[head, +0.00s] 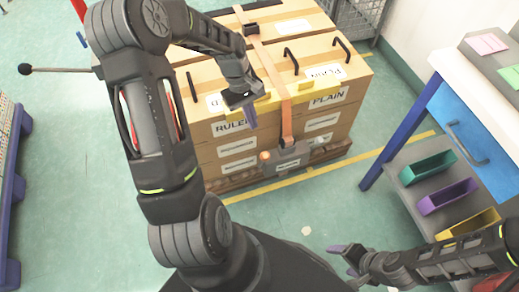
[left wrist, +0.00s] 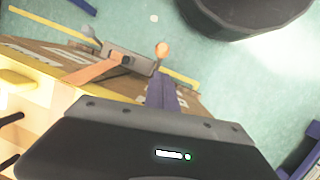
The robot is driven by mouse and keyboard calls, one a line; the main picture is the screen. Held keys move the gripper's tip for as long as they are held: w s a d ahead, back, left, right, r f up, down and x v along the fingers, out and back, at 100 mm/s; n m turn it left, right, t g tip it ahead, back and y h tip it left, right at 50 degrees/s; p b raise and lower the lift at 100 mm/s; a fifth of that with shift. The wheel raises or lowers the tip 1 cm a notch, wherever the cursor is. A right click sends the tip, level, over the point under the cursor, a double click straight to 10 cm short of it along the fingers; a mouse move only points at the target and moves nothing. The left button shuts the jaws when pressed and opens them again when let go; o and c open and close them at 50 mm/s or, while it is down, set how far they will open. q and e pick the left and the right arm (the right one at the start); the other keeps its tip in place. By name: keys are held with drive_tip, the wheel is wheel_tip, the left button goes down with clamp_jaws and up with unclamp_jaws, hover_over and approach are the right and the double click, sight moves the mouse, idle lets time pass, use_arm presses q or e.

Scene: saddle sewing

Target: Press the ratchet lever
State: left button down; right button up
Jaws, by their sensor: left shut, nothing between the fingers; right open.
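The ratchet (head: 287,160) is a grey block low on the front of the box stack, at the lower end of an orange strap (head: 286,120). A small orange knob (head: 265,155) sits at its left end, seemingly on the lever. The left wrist view shows the ratchet (left wrist: 125,60) and the orange knob (left wrist: 162,49) beyond my fingers. My left gripper (head: 251,118) is shut and empty, left of the strap and above the ratchet, apart from it. Its purple fingers (left wrist: 162,95) point toward the knob. My right gripper (head: 342,250) is open and empty, low over the floor at right.
The boxes (head: 240,135) stand on a pallet, with yellow edge guards (head: 270,102) and black handles on top. A blue-legged bench (head: 470,125) with coloured bins (head: 448,195) stands at right. Floor between the boxes and bench is clear.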

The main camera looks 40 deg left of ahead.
drive_tip(key=shift+r, duration=0.1)
use_arm(q)
drive_tip(key=b+x, duration=0.2)
drive_tip(key=x, duration=0.8)
use_arm(e)
wheel_tip(320, 180, down, 2)
drive_tip(key=shift+f, duration=0.1)
use_arm(q)
drive_tip(key=shift+d, duration=0.1)
use_arm(e)
drive_tip(key=shift+d, duration=0.1)
